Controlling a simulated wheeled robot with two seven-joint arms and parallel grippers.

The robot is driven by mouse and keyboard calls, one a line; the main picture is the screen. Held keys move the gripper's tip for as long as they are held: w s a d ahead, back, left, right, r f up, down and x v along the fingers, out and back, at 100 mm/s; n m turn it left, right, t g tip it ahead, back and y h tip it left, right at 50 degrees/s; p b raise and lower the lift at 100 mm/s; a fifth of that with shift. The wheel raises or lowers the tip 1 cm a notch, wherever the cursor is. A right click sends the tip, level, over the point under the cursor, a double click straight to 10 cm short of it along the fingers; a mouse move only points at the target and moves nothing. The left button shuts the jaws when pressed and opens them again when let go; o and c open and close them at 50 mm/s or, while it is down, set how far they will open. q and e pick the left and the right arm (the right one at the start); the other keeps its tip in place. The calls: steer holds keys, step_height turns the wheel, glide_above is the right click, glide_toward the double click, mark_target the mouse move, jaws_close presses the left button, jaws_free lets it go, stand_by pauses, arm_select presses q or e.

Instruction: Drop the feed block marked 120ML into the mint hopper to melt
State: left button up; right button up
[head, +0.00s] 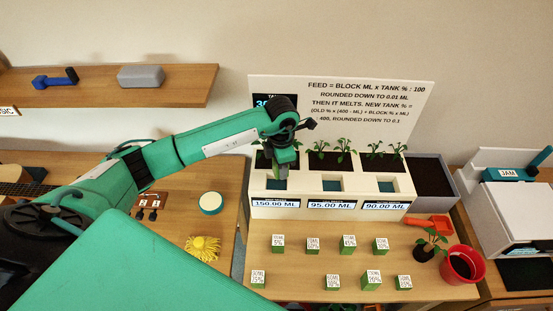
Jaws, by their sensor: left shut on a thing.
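My left gripper (284,153) reaches in from the left and points down over the left opening of the white planter unit. It is shut on a green feed block (282,168); the block's label cannot be read here. The block hangs just above the left hopper (276,184); whether it touches the rim is unclear. The middle hopper (331,184) and right hopper (386,186) are uncovered. Displays below read 150.00 ML, 95.00 ML and 90.00 ML. Which hopper is mint cannot be told by colour. My right gripper is not in view.
Several green blocks with white labelled tops, such as one block (312,245), stand on the wooden table (300,265). A red pot (462,264), a plant and an orange scoop (428,222) are at right. A rule sign (370,105) stands behind.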

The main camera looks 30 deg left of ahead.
mark_target(276, 187)
arm_select(q)
steer(key=f+n+b, duration=0.1)
steer(key=f, duration=0.2)
steer(key=a+f+n+b, duration=0.1)
steer(key=f+n, duration=0.1)
steer(key=f, duration=0.1)
steer(key=f+n+b, duration=0.1)
steer(key=f+n, duration=0.1)
steer(key=f, duration=0.1)
steer(key=shift+w+a+b, duration=0.3)
steer(key=shift+w+a, duration=0.1)
steer(key=o, duration=1.1)
